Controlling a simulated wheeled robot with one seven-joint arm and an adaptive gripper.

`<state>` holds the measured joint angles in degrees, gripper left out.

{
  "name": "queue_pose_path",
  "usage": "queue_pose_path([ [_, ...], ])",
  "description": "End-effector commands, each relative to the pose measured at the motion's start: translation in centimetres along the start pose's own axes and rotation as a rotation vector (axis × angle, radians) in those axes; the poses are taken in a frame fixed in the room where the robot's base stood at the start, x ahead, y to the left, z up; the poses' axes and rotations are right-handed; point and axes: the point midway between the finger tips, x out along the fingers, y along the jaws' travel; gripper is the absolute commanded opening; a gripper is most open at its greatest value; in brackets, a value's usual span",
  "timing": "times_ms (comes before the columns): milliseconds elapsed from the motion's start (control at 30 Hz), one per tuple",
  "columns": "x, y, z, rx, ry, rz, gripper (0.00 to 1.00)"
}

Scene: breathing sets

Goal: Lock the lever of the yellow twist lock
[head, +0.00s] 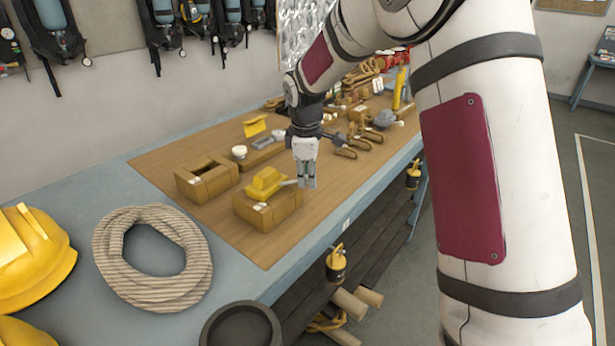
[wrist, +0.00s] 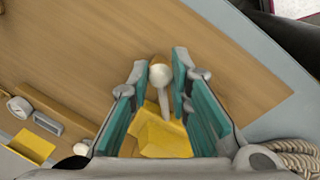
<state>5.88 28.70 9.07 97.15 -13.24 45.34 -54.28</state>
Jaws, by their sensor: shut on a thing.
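The yellow twist lock (head: 267,181) sits on top of a wooden block (head: 265,213) near the front of the bench; its yellow body also shows in the wrist view (wrist: 162,136), between my fingers. Its grey lever (head: 289,183) sticks out to the right in the head view. In the wrist view the lever (wrist: 165,103) ends in a pale round knob. My gripper (head: 308,185) points down beside the lock, at the lever's end. In the wrist view my gripper's teal-padded fingers (wrist: 160,72) are on either side of the lever, shut on it.
A second wooden block (head: 207,182) with a slot stands to the left. A coiled rope (head: 152,258) and yellow helmets (head: 30,258) lie at the near left. Tools and wooden parts crowd the bench behind my gripper. The board just right of the lock is clear.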

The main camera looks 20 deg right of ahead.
Motion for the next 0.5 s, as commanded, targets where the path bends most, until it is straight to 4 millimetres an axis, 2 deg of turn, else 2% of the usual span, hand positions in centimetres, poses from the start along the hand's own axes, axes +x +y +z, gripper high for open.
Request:
queue_pose_path([
  [67,-0.02,0.01,-0.07,0.000,0.001,0.001,0.00],
  [100,-0.02,0.01,-0.08,0.000,0.001,0.001,0.23],
  [167,-0.02,0.01,-0.08,0.000,0.001,0.001,0.36],
  [200,-0.03,0.00,-0.07,0.000,0.001,0.001,0.39],
  [500,-0.13,0.00,-0.05,0.001,0.001,0.001,0.39],
])
